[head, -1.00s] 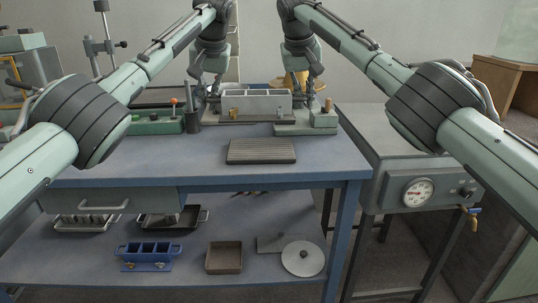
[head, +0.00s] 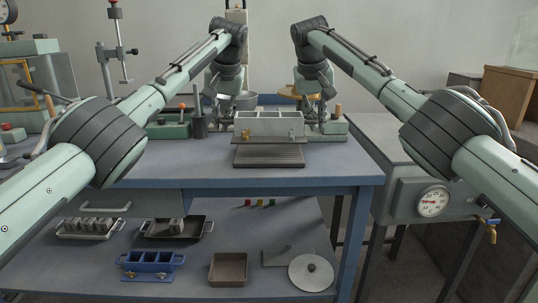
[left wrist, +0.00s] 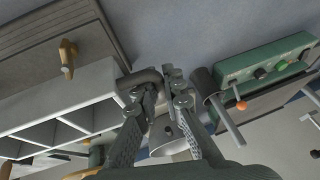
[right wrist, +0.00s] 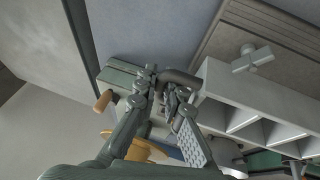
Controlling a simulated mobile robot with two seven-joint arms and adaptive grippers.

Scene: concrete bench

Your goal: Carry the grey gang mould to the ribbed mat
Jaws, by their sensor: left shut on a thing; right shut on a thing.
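The grey gang mould (head: 269,124) is a long open box with several compartments and a wing nut on its front. My left gripper (head: 231,117) is shut on its left end handle, seen in the left wrist view (left wrist: 160,92). My right gripper (head: 309,117) is shut on its right end handle, seen in the right wrist view (right wrist: 165,88). The mould is level and overlaps the rear of the ribbed mat (head: 268,160) in the head view. The gap beneath it is hard to judge. The mat is dark and flat, with its front part bare.
A green block with a wooden handle (head: 338,126) stands right of the mould. A green control box (head: 168,130) and a dark cup (head: 199,126) stand left. The blue bench top (head: 130,168) is clear in front. The lower shelf holds trays and a blue mould (head: 150,263).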

